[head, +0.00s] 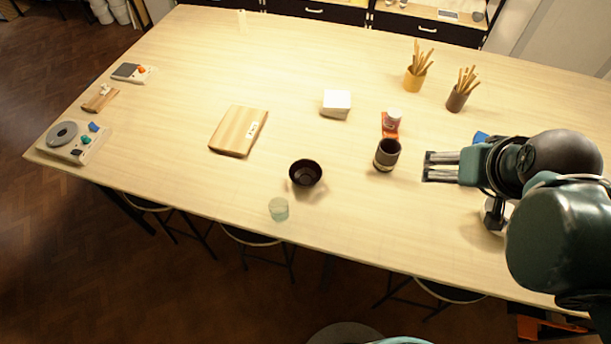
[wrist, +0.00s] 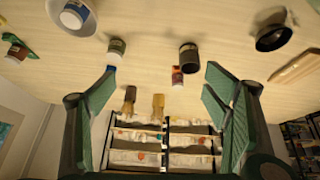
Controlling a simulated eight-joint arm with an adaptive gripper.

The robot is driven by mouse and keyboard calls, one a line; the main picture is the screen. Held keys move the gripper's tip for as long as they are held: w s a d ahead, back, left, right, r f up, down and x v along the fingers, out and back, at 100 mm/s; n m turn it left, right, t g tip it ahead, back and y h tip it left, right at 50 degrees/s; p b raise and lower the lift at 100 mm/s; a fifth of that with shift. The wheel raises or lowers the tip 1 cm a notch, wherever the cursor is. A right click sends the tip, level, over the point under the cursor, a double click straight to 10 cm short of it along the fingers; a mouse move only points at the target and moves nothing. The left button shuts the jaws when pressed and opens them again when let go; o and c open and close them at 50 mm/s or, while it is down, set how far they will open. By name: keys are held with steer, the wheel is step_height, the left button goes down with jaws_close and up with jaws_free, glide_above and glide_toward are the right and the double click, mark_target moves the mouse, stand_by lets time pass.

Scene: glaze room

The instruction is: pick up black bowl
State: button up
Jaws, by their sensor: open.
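The black bowl (head: 305,174) stands upright on the pale wooden table, near its front edge, in the head view. It also shows at the upper right of the wrist view (wrist: 272,36). My gripper (head: 426,167) is to the right of the bowl, beyond the dark cup, and points left. It is open, with nothing between its fingers. In the wrist view my gripper's two green-padded fingers (wrist: 160,76) stand wide apart.
A dark cup (head: 387,154) stands between my gripper and the bowl, with a red-labelled jar (head: 392,122) behind it. A glass (head: 278,209) stands front-left of the bowl. A wooden board (head: 239,131) and white box (head: 336,103) lie behind. Two tool pots (head: 415,80) stand farther back.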

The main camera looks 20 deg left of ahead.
steer(key=w+a+f+n+g, duration=0.2)
steer(key=w+a+n, duration=0.3)
steer(key=a, duration=0.4)
steer(key=n+g+p, duration=0.3)
steer(key=n+g, duration=0.2)
steer(key=n, duration=0.9)
glide_above(305, 180)
step_height(305, 180, down, 17)
steer(key=shift+d+f, duration=0.1)
steer(key=shift+f, duration=1.2)
steer(key=shift+f, duration=0.15)
steer(key=shift+w+f+p, duration=0.1)
steer(key=shift+f+p, duration=0.2)
steer(key=shift+f, duration=2.15)
